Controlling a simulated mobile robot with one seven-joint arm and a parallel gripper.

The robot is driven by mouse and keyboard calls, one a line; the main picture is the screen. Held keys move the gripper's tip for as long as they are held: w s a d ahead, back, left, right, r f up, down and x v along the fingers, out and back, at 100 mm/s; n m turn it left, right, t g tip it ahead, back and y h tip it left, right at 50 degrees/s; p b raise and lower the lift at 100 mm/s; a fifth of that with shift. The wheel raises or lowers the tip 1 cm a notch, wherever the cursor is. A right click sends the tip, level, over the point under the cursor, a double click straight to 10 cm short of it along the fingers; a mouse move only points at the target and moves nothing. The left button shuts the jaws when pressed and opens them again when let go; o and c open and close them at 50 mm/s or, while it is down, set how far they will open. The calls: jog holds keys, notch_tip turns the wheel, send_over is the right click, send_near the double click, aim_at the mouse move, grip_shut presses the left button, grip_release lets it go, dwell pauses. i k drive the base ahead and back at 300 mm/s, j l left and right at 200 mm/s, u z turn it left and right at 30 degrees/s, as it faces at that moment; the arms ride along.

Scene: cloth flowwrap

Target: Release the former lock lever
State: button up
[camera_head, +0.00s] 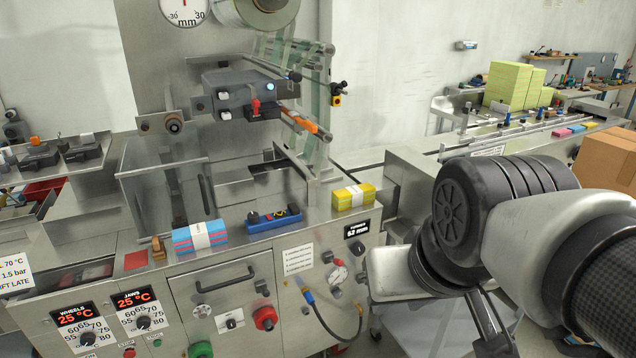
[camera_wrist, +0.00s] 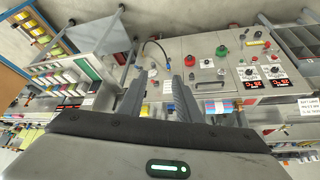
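The wrapping machine (camera_head: 260,290) stands in front of me. On its upper grey box (camera_head: 240,90) is a small red lever (camera_head: 256,107), and an orange handle (camera_head: 306,125) sits on a bar to its right. No label shows which one is the former lock lever. My gripper (camera_wrist: 158,78) shows in the wrist view with its two dark fingers apart and nothing between them. It is clear of the levers, and the machine's front panel (camera_wrist: 205,70) lies beyond the fingertips. In the head view my arm fills the lower right and the fingertips cannot be made out.
A blue-and-red cloth stack (camera_head: 200,237), a blue tool holder (camera_head: 273,219) and a yellow cloth stack (camera_head: 353,197) lie on the machine's front ledge. A clear guard (camera_head: 165,190) stands left of centre. A cardboard box (camera_head: 607,157) is at the right behind my arm.

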aim_at(338, 261)
jog(key=i+l, duration=0.1)
jog(key=i, duration=0.5)
jog(key=i+l+u, duration=0.1)
jog(key=i, duration=0.5)
